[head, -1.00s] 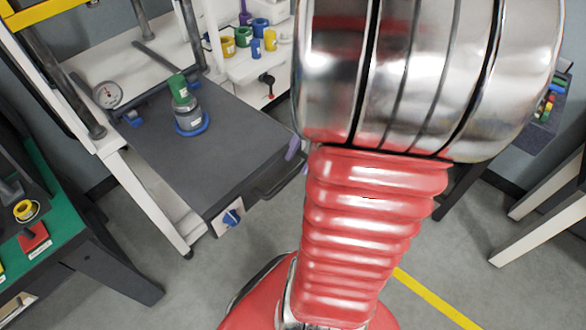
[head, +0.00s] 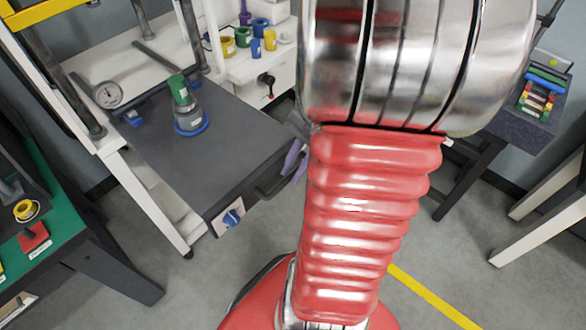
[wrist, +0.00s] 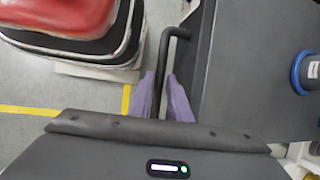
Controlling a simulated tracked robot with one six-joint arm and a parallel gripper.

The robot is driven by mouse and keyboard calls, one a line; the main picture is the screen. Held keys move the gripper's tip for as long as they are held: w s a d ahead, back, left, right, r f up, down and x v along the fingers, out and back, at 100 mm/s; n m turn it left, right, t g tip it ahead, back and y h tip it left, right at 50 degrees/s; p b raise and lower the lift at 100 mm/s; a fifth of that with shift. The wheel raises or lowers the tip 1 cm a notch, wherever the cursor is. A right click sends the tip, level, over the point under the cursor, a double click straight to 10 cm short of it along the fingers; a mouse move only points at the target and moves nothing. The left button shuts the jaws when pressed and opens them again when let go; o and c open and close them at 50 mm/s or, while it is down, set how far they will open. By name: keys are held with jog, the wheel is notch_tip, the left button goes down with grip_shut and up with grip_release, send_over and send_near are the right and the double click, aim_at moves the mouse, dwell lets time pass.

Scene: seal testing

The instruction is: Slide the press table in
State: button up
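The press table (head: 200,165) is a dark grey slab, pulled out in front of the press frame. A black bar handle (head: 270,187) runs along its front edge, and it also shows in the wrist view (wrist: 164,60). My gripper (wrist: 162,92) has purple fingers, one on each side of the bar and close against it, and looks shut on it. In the head view a purple finger (head: 291,159) shows at the handle's right end; my arm hides the rest. A grey cup with a green top (head: 187,110) stands on the table in a blue ring.
A round gauge (head: 107,95) sits at the back left by the press posts. A white shelf (head: 265,65) with coloured parts stands behind. A green-topped bench (head: 55,240) is at the left, and a side table with coloured blocks (head: 541,90) at the right.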

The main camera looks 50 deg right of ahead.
grip_shut()
jog(key=shift+a, duration=0.15)
jog(key=shift+w, duration=0.2)
